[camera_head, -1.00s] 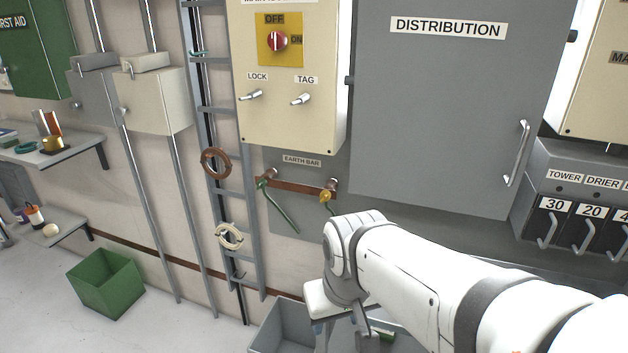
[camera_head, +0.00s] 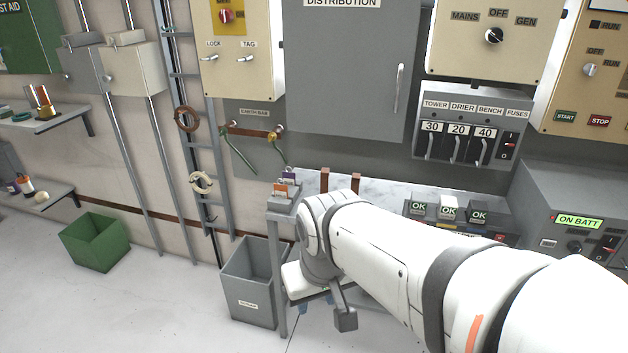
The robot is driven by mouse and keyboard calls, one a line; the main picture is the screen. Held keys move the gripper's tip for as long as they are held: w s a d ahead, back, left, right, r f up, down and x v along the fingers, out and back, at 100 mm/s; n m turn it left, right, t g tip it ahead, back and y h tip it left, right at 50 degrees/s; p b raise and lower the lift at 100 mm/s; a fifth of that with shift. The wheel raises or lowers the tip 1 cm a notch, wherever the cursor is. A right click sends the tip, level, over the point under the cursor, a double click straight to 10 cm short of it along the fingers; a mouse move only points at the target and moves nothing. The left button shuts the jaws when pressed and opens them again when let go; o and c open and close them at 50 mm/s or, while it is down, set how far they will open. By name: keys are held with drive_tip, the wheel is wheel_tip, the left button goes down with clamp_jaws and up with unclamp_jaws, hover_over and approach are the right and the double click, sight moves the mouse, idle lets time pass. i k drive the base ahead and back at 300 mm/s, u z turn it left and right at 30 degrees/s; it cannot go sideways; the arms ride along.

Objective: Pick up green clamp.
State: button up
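A green lead with a small green end (camera_head: 232,124) hangs from the left of the copper earth bar (camera_head: 252,132) on the wall. I cannot tell for certain whether either of these carries the green clamp. My gripper (camera_head: 325,312) is low at the bottom centre, below my white wrist, over the floor and right of the grey bin. It is well apart from the earth bar. Its fingers are partly hidden by my arm, and nothing is clearly seen in it.
A grey bin (camera_head: 248,298) stands beside a narrow stand (camera_head: 283,208) with small labelled items. A bench (camera_head: 385,190) with OK-marked boxes (camera_head: 448,208) runs behind my arm. A green bin (camera_head: 94,242) is at left. The floor at lower left is clear.

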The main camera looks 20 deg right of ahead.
sight(356, 178)
drive_tip(key=z, duration=0.8)
drive_tip(key=i, duration=1.3)
drive_tip(key=z, duration=0.9)
drive_tip(key=k, duration=1.45)
drive_tip(key=u, duration=0.45)
drive_tip(key=i, duration=0.95)
